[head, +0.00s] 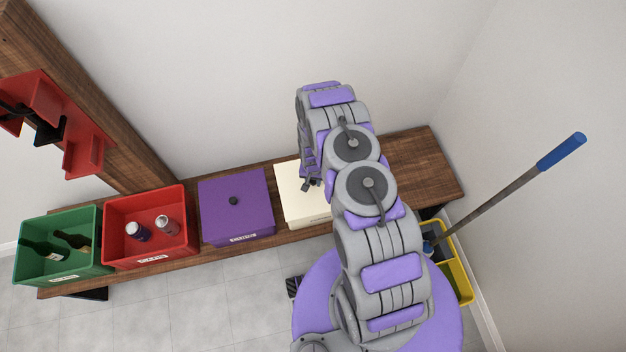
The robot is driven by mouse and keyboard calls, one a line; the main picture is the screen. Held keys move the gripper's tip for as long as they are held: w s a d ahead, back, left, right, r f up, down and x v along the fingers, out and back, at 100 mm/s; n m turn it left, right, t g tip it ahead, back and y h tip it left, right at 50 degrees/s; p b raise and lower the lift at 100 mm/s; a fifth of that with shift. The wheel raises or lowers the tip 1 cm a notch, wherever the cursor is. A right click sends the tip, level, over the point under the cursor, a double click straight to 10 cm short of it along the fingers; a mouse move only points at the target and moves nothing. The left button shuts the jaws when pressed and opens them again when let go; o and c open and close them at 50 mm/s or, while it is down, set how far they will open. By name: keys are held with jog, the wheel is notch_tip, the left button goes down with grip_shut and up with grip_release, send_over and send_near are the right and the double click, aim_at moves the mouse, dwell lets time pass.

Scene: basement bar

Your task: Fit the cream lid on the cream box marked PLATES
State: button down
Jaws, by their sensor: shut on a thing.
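The cream box (308,223) stands on the wooden bench, right of the purple box. Its front shows only in part, and my arm hides its right side. The cream lid (291,199) is a flat cream top over the box. I cannot tell from this view whether it sits fully down or is slightly raised. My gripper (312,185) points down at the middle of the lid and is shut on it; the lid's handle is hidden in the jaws. The label on the box front is too small and covered to read.
A purple lidded box (237,205), a red bin (150,257) with two cans and a green bin (60,277) with bottles stand to the left. The bench (432,170) is bare at its right end. A yellow bucket (456,262) with a blue-handled mop stands at the right.

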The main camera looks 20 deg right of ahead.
jog(key=c, duration=0.7)
grip_release()
jog(key=shift+r, duration=0.1)
notch_tip(320, 180, up, 17)
jog(key=p, duration=0.2)
jog(key=shift+p, duration=0.35)
jog(key=shift+r, duration=0.1)
jog(key=s+r+n, duration=0.1)
jog(key=s+r, duration=0.3)
jog(key=r, duration=0.5)
jog(key=s+r, duration=0.3)
jog(key=r, duration=0.7)
jog(key=s+r+n, duration=0.1)
jog(key=s+r, duration=0.3)
jog(key=r, duration=0.5)
jog(key=s+r+n+g, duration=0.1)
jog(key=s+r, duration=0.5)
jog(key=s, duration=0.5)
jog(key=s+r+n, duration=0.1)
jog(key=s+r, duration=0.6)
jog(key=s, duration=0.5)
jog(key=shift+s+g, duration=0.2)
jog(key=shift+g, duration=0.2)
